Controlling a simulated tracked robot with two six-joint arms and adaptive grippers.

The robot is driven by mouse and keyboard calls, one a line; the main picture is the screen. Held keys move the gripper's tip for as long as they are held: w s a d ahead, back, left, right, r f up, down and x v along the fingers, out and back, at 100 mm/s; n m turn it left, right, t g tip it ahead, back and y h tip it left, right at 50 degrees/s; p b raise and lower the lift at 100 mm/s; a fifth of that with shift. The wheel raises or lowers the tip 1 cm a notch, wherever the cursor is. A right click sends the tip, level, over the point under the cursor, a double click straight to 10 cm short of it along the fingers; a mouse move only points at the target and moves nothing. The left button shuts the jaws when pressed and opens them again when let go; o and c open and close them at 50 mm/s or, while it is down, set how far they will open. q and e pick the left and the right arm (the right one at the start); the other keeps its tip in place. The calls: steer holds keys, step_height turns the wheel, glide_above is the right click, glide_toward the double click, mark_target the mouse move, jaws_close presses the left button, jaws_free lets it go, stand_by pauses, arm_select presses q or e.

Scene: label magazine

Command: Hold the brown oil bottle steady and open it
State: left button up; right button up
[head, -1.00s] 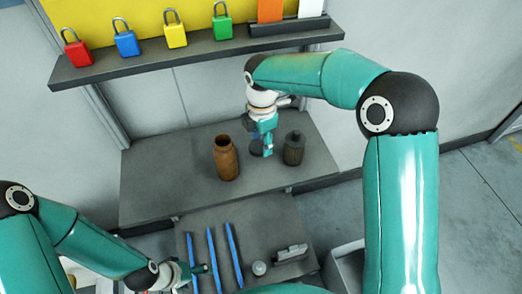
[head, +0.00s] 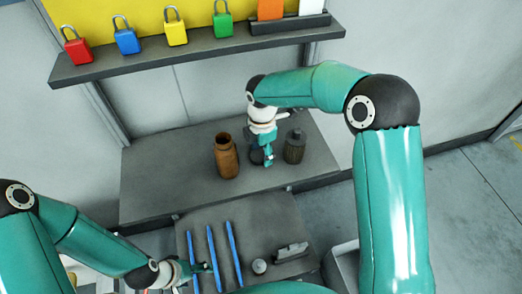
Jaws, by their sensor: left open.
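The brown oil bottle (head: 227,160) stands upright on the grey shelf in the head view. Its top shows a dark round mouth. My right gripper (head: 267,161) points down over the shelf, just right of the bottle and apart from it. Its fingers are small and partly hidden, so I cannot tell whether they hold anything. A dark object (head: 256,155) shows partly behind it; I cannot tell what it is. My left gripper (head: 208,268) is open at the lower left, over the front bench near the blue strips, well away from the bottle.
A dark ribbed bottle (head: 295,148) stands close right of my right gripper. The front bench (head: 262,218) holds blue strips (head: 213,255), a small round grey piece (head: 259,266) and a grey metal piece (head: 291,252). Several padlocks (head: 127,40) line the upper shelf. The grey shelf's left side is clear.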

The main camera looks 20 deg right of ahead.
mark_target(262, 153)
steer(key=shift+o, duration=0.5)
steer(key=shift+r, duration=0.2)
step_height(262, 153, up, 12)
steer(key=shift+p, duration=0.45)
